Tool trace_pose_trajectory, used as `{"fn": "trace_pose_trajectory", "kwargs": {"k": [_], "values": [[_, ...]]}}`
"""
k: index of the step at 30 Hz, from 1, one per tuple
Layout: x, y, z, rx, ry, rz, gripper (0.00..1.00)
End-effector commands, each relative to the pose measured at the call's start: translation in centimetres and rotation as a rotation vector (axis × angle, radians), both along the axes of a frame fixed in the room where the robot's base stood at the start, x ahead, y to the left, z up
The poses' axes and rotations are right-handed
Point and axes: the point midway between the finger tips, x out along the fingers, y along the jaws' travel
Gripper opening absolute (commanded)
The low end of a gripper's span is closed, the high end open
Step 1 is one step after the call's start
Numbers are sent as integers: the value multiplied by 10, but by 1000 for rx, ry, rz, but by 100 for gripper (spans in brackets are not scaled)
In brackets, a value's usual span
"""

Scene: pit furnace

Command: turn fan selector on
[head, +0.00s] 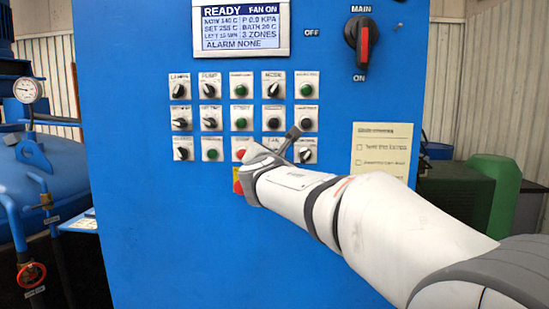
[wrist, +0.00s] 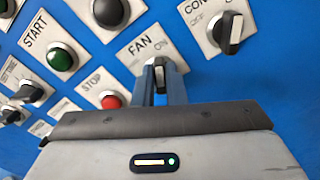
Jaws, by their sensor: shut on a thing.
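The fan selector (wrist: 159,73) shows in the wrist view on a white plate marked FAN and ON. Its dark knob with a pale pointer line sits between the two fingers of my gripper (wrist: 160,85), which are shut on it. The line runs nearly straight up and down in the wrist view. In the head view my gripper (head: 291,136) reaches the panel's lower rows, and my wrist partly hides the FAN plate (head: 272,143). The display (head: 240,28) reads READY and FAN ON, with ALARM NONE below.
Close by are a red STOP button (wrist: 110,100), a green START button (wrist: 61,57) and a CONTROL selector (wrist: 230,30). A red and black MAIN switch (head: 363,45) is at upper right. A paper checklist (head: 381,150) hangs right of the controls.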

Motion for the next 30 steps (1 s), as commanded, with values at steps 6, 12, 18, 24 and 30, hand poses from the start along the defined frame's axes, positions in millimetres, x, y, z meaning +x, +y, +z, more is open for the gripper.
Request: {"fn": "trace_pose_trajectory", "kwargs": {"k": [6, 12, 18, 24, 30], "values": [[0, 0, 0, 1, 0, 0, 26], [0, 0, 0, 0, 0, 0, 33], [-6, 1, 0, 0, 0, 1, 33], [-39, 2, 0, 2, -1, 3, 33], [-68, 3, 0, 1, 0, 2, 33]]}}
